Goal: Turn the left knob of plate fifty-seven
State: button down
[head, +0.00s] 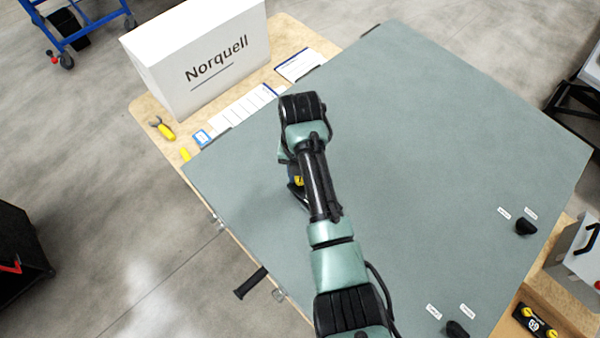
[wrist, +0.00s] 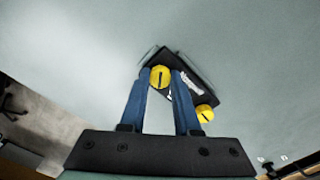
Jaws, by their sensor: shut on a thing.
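A black plate (wrist: 187,66) with two yellow knobs lies on the large grey-green panel (head: 420,120). Its white label is partly hidden by a finger, and I cannot read the number. My gripper (wrist: 162,76) has its blue fingers on either side of the left yellow knob (wrist: 160,78), shut on it. The knob's dark slot points roughly up the wrist picture. The other yellow knob (wrist: 205,113) is outside the right finger, untouched. In the head view my arm covers most of the plate; only a bit of yellow (head: 298,181) shows.
A white Norquell box (head: 205,60) and yellow-handled pliers (head: 163,129) are on the wooden table beyond the panel. Black handles (head: 525,226) stick up at the panel's right. A plate marked 59 (head: 534,323) lies at lower right. The panel's upper middle is clear.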

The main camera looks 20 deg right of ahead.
jog(key=n+b, duration=0.1)
jog(key=f+n, duration=0.1)
jog(key=shift+s+n+b, duration=0.25)
jog(key=shift+n+b, duration=0.1)
jog(key=shift+n, duration=0.05)
jog(key=n+b, duration=0.1)
jog(key=b, duration=0.1)
jog(key=n+b, duration=0.1)
jog(key=b, duration=0.1)
jog(key=shift+d+f+n+b, duration=0.15)
jog(key=shift+n+b, duration=0.15)
jog(key=shift+b, duration=0.05)
jog(key=n+b, duration=0.2)
jog(key=b, duration=0.6)
jog(key=shift+w+n, duration=0.1)
jog(key=shift+n, duration=0.3)
jog(key=shift+b, duration=0.55)
jog(key=shift+r+n+b, duration=0.4)
jog(key=shift+n+b, duration=0.1)
jog(key=shift+b, duration=0.45)
jog(key=shift+a, duration=0.2)
jog(key=c, duration=0.6)
grip_release()
jog(key=shift+w, duration=0.15)
jog(key=shift+r, duration=0.15)
